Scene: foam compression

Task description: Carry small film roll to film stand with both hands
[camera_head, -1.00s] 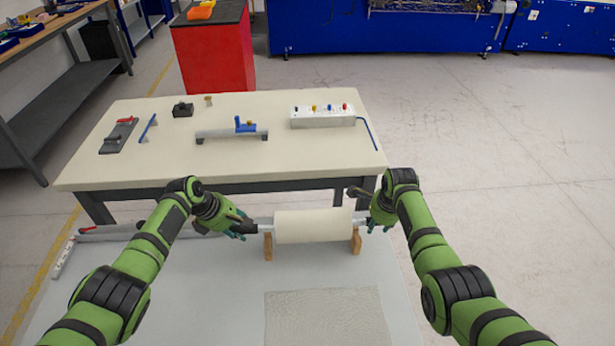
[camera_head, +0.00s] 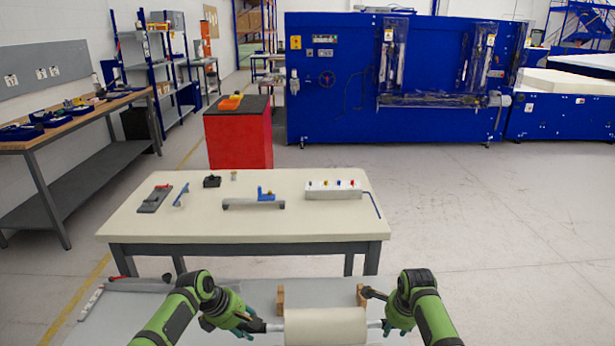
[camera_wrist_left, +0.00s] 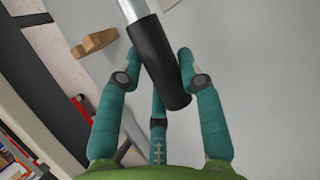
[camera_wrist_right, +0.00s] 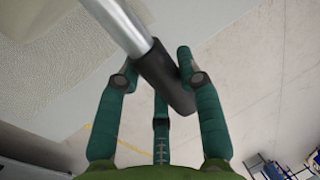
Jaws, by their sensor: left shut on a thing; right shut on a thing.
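The small film roll (camera_head: 325,327) is a cream cylinder on a silver rod with black end grips, low in the head view, its lower part cut off by the picture edge. My left gripper (camera_head: 251,326) is shut on the rod's left end, around its black grip (camera_wrist_left: 160,65). My right gripper (camera_head: 384,326) is shut on the right end, around the other black grip (camera_wrist_right: 162,72). The roll is on the near side of two wooden supports (camera_head: 280,300) on the grey table, apart from them. I cannot tell which thing is the film stand.
A cream table (camera_head: 230,228) with tools and a white switch box (camera_head: 333,190) stands beyond the grey table (camera_head: 130,312). A red cabinet (camera_head: 240,140) and a large blue machine (camera_head: 345,100) stand farther back. The floor at right (camera_head: 480,220) is clear.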

